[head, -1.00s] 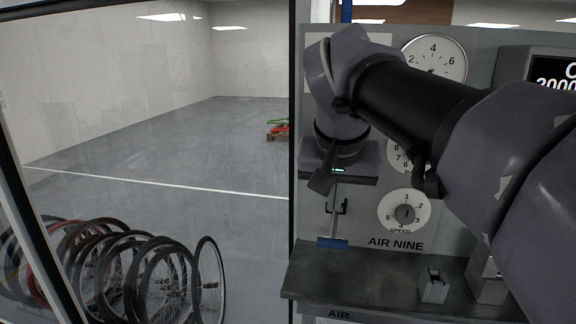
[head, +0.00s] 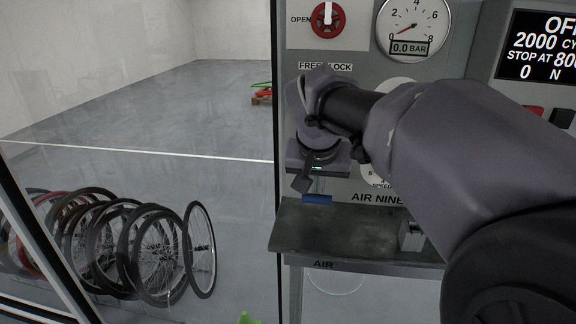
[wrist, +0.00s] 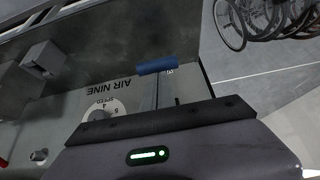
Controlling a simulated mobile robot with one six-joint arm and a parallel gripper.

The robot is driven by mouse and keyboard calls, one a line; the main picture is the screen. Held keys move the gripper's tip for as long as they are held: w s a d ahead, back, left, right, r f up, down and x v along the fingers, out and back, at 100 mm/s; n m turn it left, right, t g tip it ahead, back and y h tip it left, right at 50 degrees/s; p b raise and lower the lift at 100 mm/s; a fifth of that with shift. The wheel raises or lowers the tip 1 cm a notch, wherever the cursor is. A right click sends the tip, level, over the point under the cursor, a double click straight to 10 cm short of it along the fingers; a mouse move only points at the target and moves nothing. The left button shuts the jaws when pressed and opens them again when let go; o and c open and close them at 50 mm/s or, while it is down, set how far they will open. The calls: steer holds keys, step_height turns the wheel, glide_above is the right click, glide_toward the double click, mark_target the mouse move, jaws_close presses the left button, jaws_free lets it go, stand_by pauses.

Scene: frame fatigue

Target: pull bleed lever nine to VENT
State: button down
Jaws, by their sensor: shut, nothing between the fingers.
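The bleed lever (head: 317,199) shows as a blue handle at the panel's left, just above the shelf, beside the AIR NINE lettering. My gripper (head: 303,184) is shut and empty, pointing down just above and slightly left of the handle in the head view. I cannot tell whether it touches the lever. My wrist hides the upper part of the lever. A small mark beside the handle in the wrist view is too small to read.
A dark shelf (head: 345,232) juts out below the lever, with a small metal block (head: 411,236) on it. A red valve (head: 327,20) marked OPEN and a gauge (head: 413,27) reading 0.0 BAR are above.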

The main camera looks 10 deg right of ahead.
steer(key=shift+w, duration=0.1)
steer(key=shift+f, duration=0.15)
steer(key=f+b, duration=0.2)
steer(key=shift+b, duration=0.3)
steer(key=shift+f+b, duration=0.25)
steer(key=shift+b, duration=0.6)
steer(key=shift+s+t+b, duration=0.3)
steer(key=shift+t+b, duration=0.1)
steer(key=shift+b, duration=0.1)
steer(key=shift+r, duration=0.2)
